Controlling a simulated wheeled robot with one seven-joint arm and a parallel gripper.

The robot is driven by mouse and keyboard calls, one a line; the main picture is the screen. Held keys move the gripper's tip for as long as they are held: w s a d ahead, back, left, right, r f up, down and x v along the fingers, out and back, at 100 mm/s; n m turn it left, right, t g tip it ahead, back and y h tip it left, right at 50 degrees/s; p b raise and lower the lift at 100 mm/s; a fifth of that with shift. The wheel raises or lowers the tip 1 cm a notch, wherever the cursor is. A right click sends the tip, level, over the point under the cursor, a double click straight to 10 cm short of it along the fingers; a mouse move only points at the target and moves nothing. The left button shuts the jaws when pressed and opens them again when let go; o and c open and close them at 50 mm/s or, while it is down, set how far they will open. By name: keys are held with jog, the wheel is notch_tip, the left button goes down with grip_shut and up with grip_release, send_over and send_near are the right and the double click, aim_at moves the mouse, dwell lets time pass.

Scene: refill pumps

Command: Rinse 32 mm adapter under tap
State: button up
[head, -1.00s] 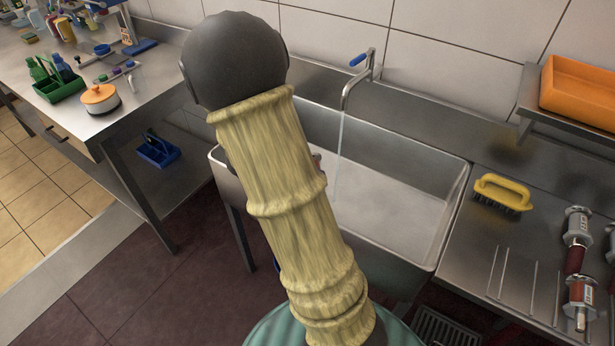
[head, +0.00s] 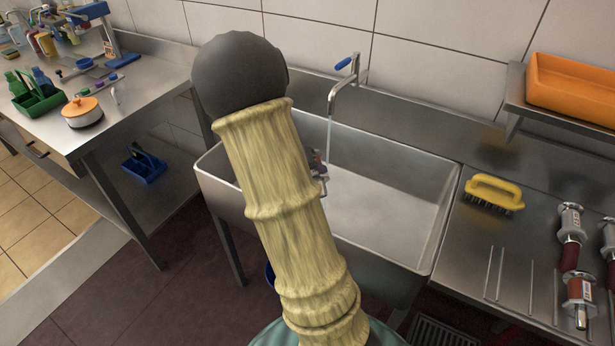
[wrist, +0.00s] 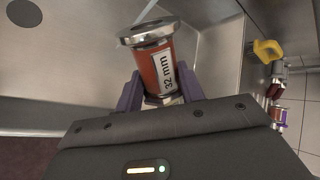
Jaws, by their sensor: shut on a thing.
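In the wrist view my gripper (wrist: 161,88) is shut on the 32 mm adapter (wrist: 153,66), a red cylinder with a white "32 mm" label and metal end flanges. A purple finger is on each side of its lower part. The tap (head: 345,84) has a blue lever and is running. Its thin water stream (head: 328,136) comes down at the adapter. In the wrist view a pale streak (wrist: 146,15) meets the outer flange.
The steel sink (head: 446,212) has raised walls around the adapter. A yellow brush (head: 493,192) and several red-and-metal adapters lie on the right counter. An orange tray (head: 572,88) stands on the shelf above. A crowded bench (head: 150,68) is at left.

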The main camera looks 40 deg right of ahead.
jog(key=shift+w+d+f+b, duration=0.15)
jog(key=shift+w+d+f, duration=0.1)
jog(key=shift+d, duration=0.4)
jog(key=shift+w+d+f+b, duration=0.1)
jog(key=shift+w+d, duration=0.15)
jog(key=shift+d, duration=0.4)
jog(key=shift+w+d+f+b, duration=0.15)
jog(key=shift+w+d+f, duration=0.1)
jog(key=shift+d, duration=0.4)
jog(key=shift+w+d+f+p, duration=0.25)
jog(key=shift+w+d, duration=0.05)
jog(key=shift+d, duration=0.4)
jog(key=shift+w+d+f+p, duration=0.2)
jog(key=shift+w+d, duration=0.1)
jog(key=shift+d, duration=0.45)
jog(key=shift+w+d+f+p, duration=0.25)
jog(key=shift+w+d, duration=0.05)
jog(key=shift+d, duration=0.4)
jog(key=shift+s+a+r+p, duration=0.55)
jog(key=shift+s+a+r, duration=0.15)
jog(key=shift+a, duration=0.85)
jog(key=shift+s+a+r+p, duration=0.55)
jog(key=shift+a+r, duration=0.1)
jog(key=shift+a, duration=0.95)
jog(key=shift+s+a+r+p, duration=0.55)
jog(key=shift+s+a+r, duration=0.15)
jog(key=shift+a, duration=0.85)
jog(key=shift+w, duration=0.1)
